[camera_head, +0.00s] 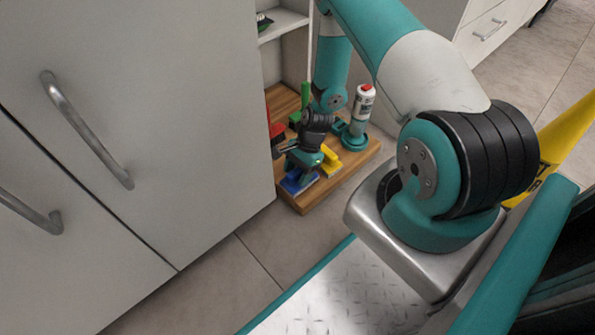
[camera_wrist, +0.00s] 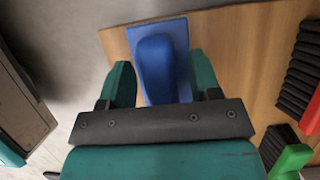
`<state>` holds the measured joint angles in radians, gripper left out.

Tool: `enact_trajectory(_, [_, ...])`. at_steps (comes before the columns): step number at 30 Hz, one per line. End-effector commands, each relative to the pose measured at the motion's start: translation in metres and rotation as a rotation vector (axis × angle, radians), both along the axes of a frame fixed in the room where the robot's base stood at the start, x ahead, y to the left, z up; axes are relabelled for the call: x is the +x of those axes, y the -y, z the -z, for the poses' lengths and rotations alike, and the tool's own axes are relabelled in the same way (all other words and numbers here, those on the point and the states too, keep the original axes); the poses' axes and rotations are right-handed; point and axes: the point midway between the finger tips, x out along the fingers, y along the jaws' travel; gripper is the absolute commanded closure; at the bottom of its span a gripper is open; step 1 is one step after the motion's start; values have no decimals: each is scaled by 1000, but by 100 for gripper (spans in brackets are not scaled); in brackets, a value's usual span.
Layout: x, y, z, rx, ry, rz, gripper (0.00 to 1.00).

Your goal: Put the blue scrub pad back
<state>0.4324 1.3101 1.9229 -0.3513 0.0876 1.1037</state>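The blue scrub pad (camera_wrist: 157,62) has a raised rounded handle on a flat base. It rests near the edge of a wooden board (camera_wrist: 232,40). My gripper (camera_wrist: 162,78) is directly over it, with one teal finger on each side of the handle. The fingers are apart, and a gap shows between the handle and the right finger. In the head view the pad (camera_head: 297,184) is at the board's front left corner, partly hidden under my gripper (camera_head: 301,165).
A yellow brush (camera_head: 329,161) lies right beside my gripper. A white bottle with a red cap (camera_head: 363,104) stands in a teal holder behind it. Green (camera_head: 305,94) and red (camera_head: 277,131) items are further back. A white cabinet door (camera_head: 150,120) stands close on the left.

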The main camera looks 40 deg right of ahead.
Motion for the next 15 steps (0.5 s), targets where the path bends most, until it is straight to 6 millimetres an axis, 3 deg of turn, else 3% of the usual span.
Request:
enact_trajectory(8, [0,0,-4,0,0,0,43])
enact_trajectory(15, [1,14,-45,-1,1,2,43])
